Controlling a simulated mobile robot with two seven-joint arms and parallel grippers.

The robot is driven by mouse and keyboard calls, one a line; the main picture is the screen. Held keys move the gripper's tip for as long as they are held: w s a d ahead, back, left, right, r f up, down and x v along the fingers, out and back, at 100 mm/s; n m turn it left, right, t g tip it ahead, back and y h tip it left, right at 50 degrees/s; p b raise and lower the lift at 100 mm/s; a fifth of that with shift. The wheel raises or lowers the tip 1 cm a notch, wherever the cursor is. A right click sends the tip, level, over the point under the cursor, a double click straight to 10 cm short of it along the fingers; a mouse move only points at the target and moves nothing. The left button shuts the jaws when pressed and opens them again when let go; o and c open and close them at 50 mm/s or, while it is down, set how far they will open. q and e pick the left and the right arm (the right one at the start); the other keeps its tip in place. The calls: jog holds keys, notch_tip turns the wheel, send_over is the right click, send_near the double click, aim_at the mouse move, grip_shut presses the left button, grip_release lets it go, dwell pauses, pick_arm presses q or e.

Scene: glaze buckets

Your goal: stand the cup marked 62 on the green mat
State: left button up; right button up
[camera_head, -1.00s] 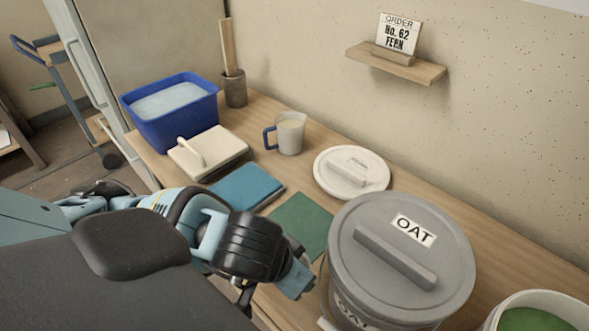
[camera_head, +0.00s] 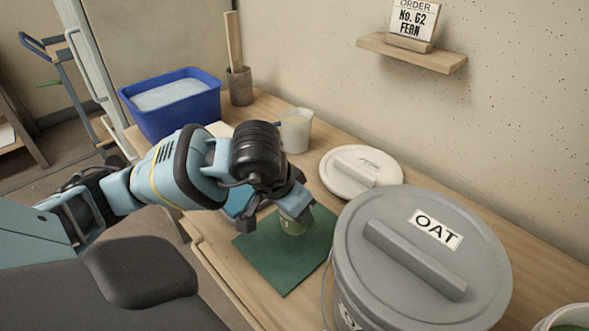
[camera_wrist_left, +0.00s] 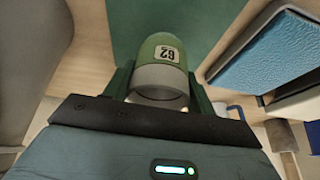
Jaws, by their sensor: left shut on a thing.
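My left gripper (camera_head: 283,204) is shut on the cup marked 62 (camera_head: 296,222), which is green with a pale grey band. In the left wrist view the cup (camera_wrist_left: 160,62) sits between the fingers of the gripper (camera_wrist_left: 160,88), its 62 label facing the camera. In the head view the cup is over the far part of the green mat (camera_head: 275,262). I cannot tell whether its base touches the mat. The mat also shows in the wrist view (camera_wrist_left: 205,22). My right gripper is not in view.
The grey OAT bucket (camera_head: 400,240) stands close right of the mat. Behind are a white lid (camera_head: 345,185) and a pale mug (camera_head: 296,130). A blue tub (camera_head: 165,125) stands at the back left.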

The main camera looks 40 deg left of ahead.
pick_arm(q)
jog(key=shift+f+b, duration=0.3)
jog(key=shift+f, duration=1.5)
jog(key=shift+f, duration=0.1)
jog(key=o, duration=1.1)
jog(key=p+v, duration=0.2)
jog(key=v, duration=1)
